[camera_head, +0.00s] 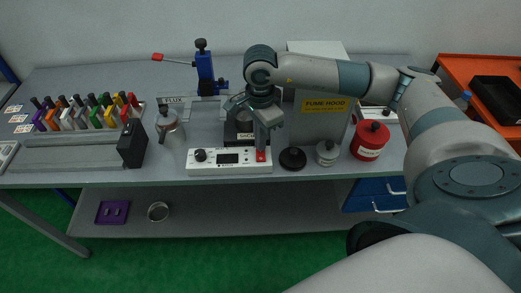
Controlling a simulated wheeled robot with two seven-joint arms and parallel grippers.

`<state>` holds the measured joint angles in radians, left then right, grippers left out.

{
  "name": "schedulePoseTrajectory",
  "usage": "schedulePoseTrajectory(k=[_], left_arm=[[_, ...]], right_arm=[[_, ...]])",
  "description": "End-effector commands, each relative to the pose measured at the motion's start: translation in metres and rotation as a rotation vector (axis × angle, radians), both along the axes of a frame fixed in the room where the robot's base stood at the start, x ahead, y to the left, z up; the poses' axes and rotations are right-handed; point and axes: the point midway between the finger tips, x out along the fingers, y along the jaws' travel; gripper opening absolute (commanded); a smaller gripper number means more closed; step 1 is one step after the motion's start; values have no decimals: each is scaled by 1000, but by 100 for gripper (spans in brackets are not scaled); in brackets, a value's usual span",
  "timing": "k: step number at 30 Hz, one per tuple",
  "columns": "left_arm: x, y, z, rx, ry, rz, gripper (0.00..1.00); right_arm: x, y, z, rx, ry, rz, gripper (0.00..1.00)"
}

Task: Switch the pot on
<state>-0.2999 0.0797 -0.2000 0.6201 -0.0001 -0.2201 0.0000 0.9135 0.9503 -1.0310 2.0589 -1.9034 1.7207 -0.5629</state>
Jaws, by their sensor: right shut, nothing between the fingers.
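A white control box (229,169) sits at the table's front edge, with a black knob, a small dark display and a red switch (261,156) at its right end. Behind it stands a dark unit with a grey round pot (245,119) on it, partly hidden by my right arm. My right gripper (262,147) is shut and empty and points down at the red switch. Its tips are at or just above the switch; I cannot tell whether they touch. My left gripper is not in view.
A black round thing (292,159), a small white jar (327,152) and a red canister (370,140) stand to the right. A grey fume hood (316,127) stands behind. A metal flask (169,127) and a black box (132,144) stand to the left.

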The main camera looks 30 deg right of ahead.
Motion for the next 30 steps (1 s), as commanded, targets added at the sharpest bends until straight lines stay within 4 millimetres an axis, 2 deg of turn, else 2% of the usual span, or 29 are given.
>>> schedulePoseTrajectory(k=[30], left_arm=[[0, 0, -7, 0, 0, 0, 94]], right_arm=[[0, 0, -7, 0, 0, 0, 0]])
